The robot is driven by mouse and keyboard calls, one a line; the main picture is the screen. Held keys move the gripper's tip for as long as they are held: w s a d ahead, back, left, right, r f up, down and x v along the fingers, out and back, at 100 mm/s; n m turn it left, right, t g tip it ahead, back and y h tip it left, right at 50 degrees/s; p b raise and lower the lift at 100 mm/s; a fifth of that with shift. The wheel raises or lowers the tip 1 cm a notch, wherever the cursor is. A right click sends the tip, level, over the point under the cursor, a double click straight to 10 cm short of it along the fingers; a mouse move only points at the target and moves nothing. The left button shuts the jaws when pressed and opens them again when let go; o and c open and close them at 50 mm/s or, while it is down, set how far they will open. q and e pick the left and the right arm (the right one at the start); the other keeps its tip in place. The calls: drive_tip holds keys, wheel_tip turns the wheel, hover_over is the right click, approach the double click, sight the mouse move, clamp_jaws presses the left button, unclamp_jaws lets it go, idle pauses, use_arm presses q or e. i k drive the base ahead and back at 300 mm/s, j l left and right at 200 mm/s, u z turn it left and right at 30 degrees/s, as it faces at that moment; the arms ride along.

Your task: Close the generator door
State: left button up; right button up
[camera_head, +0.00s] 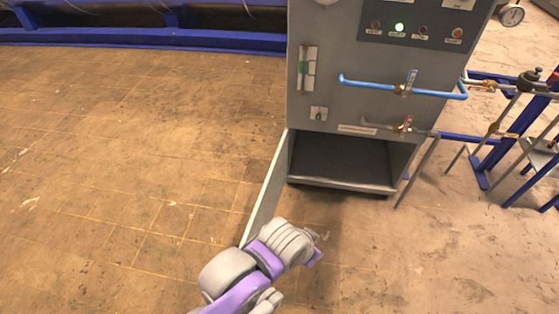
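The generator (340,105) is a grey cabinet at the top centre right. Its lower compartment (345,160) is open, dark inside and seemingly empty. The generator door (266,195) is a light grey panel, swung out from the left side of the opening towards me and seen nearly edge-on. My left arm, grey and purple, rises from the bottom edge just left of centre and hides the door's near lower end. My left gripper (318,244) is small and partly hidden by its wrist, right of the door's near end. I cannot tell its opening or whether it touches the door. My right gripper is out of view.
A blue pipe (380,85) with valves crosses the cabinet front above the opening. Thin metal legs and blue frames (480,160) stand at the right. The brown floor (120,150) left of the door is clear. A blue rail (140,40) runs along the back.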

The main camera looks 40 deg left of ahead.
sight(263, 213)
drive_tip(key=k+j, duration=0.15)
drive_tip(key=j, duration=0.15)
drive_tip(key=k+j, duration=0.2)
drive_tip(key=j, duration=0.15)
drive_tip(key=k+j+u, duration=0.1)
drive_tip(key=j, duration=1.3)
drive_tip(key=i+j, duration=0.1)
drive_tip(key=j, duration=0.35)
drive_tip(key=i+j, duration=0.1)
drive_tip(key=j, duration=0.3)
drive_tip(key=j+z, duration=0.2)
drive_tip(key=l, duration=0.1)
